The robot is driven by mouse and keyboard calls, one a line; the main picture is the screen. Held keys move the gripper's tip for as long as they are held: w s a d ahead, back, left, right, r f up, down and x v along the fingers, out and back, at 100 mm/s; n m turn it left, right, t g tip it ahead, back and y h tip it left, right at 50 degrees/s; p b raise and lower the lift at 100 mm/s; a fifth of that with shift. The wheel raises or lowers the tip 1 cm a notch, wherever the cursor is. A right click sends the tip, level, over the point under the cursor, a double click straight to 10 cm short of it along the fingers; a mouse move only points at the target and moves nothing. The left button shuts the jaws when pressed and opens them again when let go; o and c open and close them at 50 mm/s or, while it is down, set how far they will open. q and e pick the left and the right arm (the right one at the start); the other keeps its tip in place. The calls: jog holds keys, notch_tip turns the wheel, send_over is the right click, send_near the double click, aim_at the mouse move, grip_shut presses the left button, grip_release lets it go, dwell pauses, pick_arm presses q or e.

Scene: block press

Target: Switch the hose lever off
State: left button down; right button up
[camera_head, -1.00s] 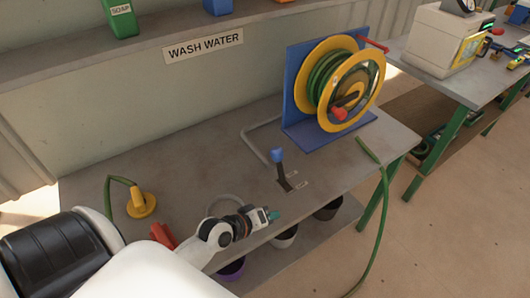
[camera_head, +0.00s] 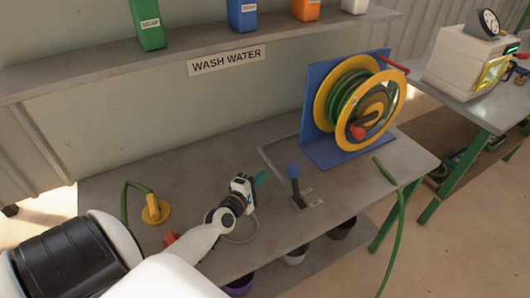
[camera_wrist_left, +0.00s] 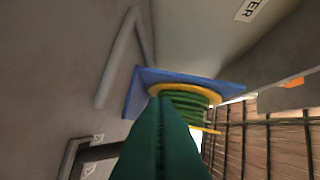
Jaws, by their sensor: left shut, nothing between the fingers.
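The hose lever (camera_head: 295,190) is a dark stick with a blue knob (camera_head: 293,171), standing up from a slot in the grey bench. Two small pale labels (camera_head: 317,203) lie beside it; their text is too small to read. My left gripper (camera_head: 261,178) is to the left of the lever, apart from it, with its green fingers shut and empty. In the left wrist view the shut fingers (camera_wrist_left: 160,145) fill the lower middle, and part of the dark lever (camera_wrist_left: 98,151) shows to their left. My right gripper is not in view.
A yellow hose reel (camera_head: 370,110) on a blue stand is behind and right of the lever. A green hose (camera_head: 395,235) hangs over the bench's front edge. A yellow fitting (camera_head: 155,210) is at left. A grey bent pipe (camera_head: 270,165) lies behind the lever.

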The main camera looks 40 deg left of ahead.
pick_arm(q)
jog(key=w+d+p, duration=0.2)
jog(key=w+d, duration=0.1)
jog(key=w, duration=0.4)
jog(key=shift+w+a, duration=0.1)
jog(key=shift+w, duration=0.05)
dwell(0.3)
jog(key=s+d+m+t+b, duration=0.2)
jog(key=d+m+b, duration=0.1)
jog(key=d+m, duration=0.1)
jog(key=s+d+r+m+t+b, duration=0.1)
jog(key=s+d+m+t+b, duration=0.1)
jog(key=d+m, duration=0.3)
jog(key=shift+s+d+r+t+h+b, duration=0.15)
jog(key=shift+s+d+t+h+b, duration=0.2)
jog(key=shift+d+b, duration=0.45)
jog(key=shift+d, duration=0.2)
